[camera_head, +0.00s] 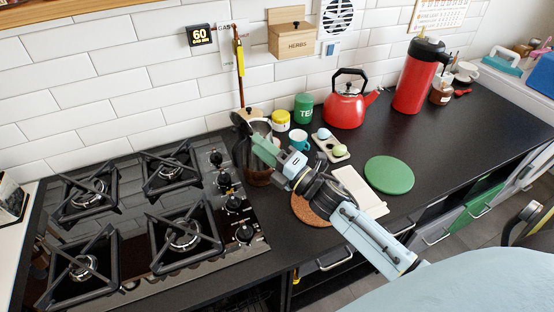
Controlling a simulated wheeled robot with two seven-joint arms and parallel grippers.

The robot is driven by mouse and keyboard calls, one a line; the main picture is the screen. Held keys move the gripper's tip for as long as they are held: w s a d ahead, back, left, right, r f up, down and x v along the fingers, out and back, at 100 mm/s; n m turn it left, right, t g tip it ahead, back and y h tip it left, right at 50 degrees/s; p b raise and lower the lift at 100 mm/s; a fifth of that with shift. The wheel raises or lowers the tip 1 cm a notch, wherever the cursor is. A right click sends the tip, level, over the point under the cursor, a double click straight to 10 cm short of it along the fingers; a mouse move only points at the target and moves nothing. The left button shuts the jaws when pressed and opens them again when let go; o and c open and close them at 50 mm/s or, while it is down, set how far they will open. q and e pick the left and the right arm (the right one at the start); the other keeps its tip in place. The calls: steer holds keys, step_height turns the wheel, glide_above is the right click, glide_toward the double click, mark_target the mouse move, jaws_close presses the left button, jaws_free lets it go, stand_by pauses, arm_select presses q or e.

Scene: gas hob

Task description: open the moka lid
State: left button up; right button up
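My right gripper (262,150) reaches in from the lower right, its greenish fingers at a dark, partly see-through pot (256,177) just right of the hob. This pot may be the moka, but the fingers cover much of it. Its grey upper part (261,126) shows behind the fingers. I cannot tell whether the lid is raised, whether the fingers touch it, or whether they are open or shut. A black handle-like part (240,122) sticks up at its left. My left gripper is not in view.
The black gas hob (128,262) lies left. A cork mat (310,209), a white board (359,190) and a green disc (389,175) are near my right arm. Behind stand a teal mug (299,138), green tea tin (303,109), red kettle (345,108) and red flask (417,80).

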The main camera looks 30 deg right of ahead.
steer(key=v, duration=0.5)
steer(key=shift+w, duration=0.1)
stand_by(0.3)
